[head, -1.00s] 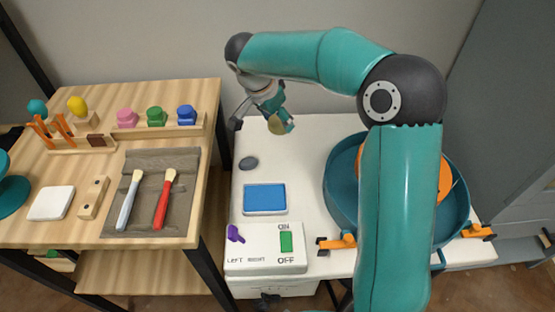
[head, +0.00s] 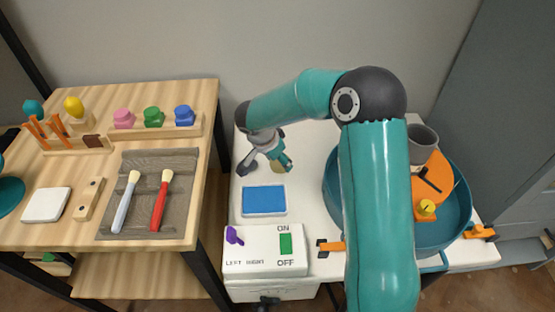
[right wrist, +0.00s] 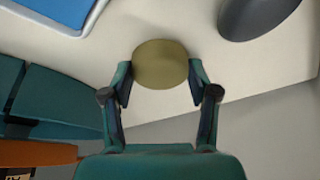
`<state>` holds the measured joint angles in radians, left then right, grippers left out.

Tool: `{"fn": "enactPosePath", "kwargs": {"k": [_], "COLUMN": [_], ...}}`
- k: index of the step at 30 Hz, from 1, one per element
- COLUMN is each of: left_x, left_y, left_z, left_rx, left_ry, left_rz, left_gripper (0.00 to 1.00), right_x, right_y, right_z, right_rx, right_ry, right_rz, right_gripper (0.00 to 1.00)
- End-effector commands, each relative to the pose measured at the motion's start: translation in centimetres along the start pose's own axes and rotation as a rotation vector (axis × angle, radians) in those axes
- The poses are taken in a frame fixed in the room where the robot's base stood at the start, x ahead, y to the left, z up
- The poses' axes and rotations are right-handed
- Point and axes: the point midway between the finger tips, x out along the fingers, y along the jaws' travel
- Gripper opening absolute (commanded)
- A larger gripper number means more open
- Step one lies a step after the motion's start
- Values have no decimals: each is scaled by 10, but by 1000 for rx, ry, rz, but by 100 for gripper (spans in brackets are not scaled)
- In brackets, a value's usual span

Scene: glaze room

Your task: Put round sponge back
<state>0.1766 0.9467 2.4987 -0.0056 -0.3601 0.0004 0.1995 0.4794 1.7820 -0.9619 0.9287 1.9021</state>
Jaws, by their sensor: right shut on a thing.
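The round sponge (right wrist: 160,61) is a thick olive-yellow disc. My right gripper (right wrist: 160,75) is shut on it, with one finger at each side, in the right wrist view. In the head view the right gripper (head: 275,160) is over the white table, just behind the blue pad, and the sponge (head: 277,168) shows small at its fingers. The sponge appears to be above the table top; the exact gap cannot be told. My left gripper is not in view.
A blue pad (head: 264,200) and switch box (head: 265,250) are in front. A teal basin (head: 460,210) with an orange wheel and grey cup stands right. A wooden bench (head: 95,185) stands left.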

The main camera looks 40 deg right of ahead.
Motion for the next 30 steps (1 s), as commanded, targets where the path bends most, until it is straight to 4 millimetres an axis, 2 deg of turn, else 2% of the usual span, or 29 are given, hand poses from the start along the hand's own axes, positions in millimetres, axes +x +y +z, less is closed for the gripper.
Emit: {"fn": "enactPosePath", "kwargs": {"k": [8,9,12,13,25,30], "left_x": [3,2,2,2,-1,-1], "left_y": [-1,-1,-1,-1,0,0], "left_z": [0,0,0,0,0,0], "left_rx": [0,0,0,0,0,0], "left_ry": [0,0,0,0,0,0], "left_rz": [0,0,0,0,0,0], "left_gripper": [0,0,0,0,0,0], "right_x": [2,0,0,0,-3,-24], "right_y": [0,0,0,0,0,-1], "right_z": [1,0,0,0,-1,-1], "right_rx": [1,1,1,1,0,1], "right_ry": [0,0,0,0,1,2], "right_rz": [-1,0,0,0,-1,-6], "right_gripper": [32,66,83,85,85,85]}}
